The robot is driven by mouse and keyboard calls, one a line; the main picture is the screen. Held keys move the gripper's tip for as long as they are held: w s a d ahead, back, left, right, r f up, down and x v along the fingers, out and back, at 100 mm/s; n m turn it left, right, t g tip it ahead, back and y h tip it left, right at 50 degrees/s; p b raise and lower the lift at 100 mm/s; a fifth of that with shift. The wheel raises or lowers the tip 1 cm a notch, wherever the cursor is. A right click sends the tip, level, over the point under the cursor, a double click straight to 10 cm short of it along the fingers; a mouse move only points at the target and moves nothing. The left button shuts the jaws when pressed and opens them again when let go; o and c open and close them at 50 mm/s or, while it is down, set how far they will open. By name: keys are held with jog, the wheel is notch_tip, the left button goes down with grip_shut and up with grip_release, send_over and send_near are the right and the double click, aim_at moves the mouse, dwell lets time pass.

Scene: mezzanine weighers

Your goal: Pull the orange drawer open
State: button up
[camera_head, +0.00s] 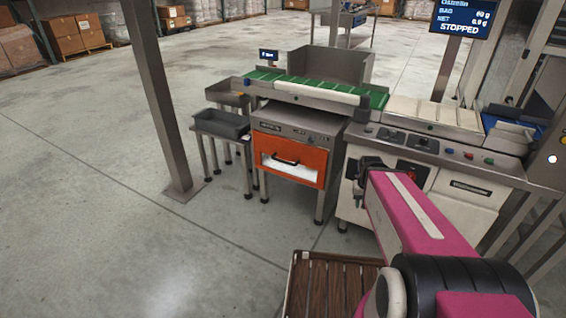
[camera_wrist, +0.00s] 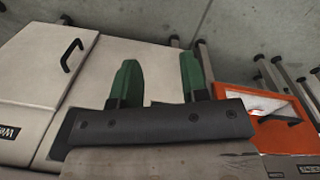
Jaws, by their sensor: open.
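The orange drawer (camera_head: 288,144) is in the front of a grey metal cabinet below the conveyor, left of my arm in the head view. A dark bar handle (camera_head: 285,161) crosses its front, over a pale area. The drawer looks closed. In the head view the fingers are mostly hidden.
The white cabinet (camera_head: 359,207) with a control panel stands right of the drawer. A grey tray on a stand (camera_head: 221,124) is at its left. A steel post (camera_head: 158,95) rises further left. A slatted wooden platform (camera_head: 325,285) lies in front. The floor before the drawer is clear.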

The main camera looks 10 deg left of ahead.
jog(key=w+a+f+n+t+h, duration=0.1)
jog(key=w+a+f+n+h, duration=0.15)
jog(key=w, duration=0.25)
jog(key=w+a+f+n+t+h, duration=0.1)
jog(key=w+a+f+h, duration=0.15)
jog(key=w, duration=0.35)
jog(key=n+t, duration=1)
jog(key=t, duration=0.2)
send_near(281, 161)
jog(key=x, duration=1)
jog(key=shift+w+f, duration=0.2)
jog(key=shift+w, duration=0.2)
jog(key=shift+c, duration=0.3)
jog(key=shift+s, duration=0.1)
grip_shut()
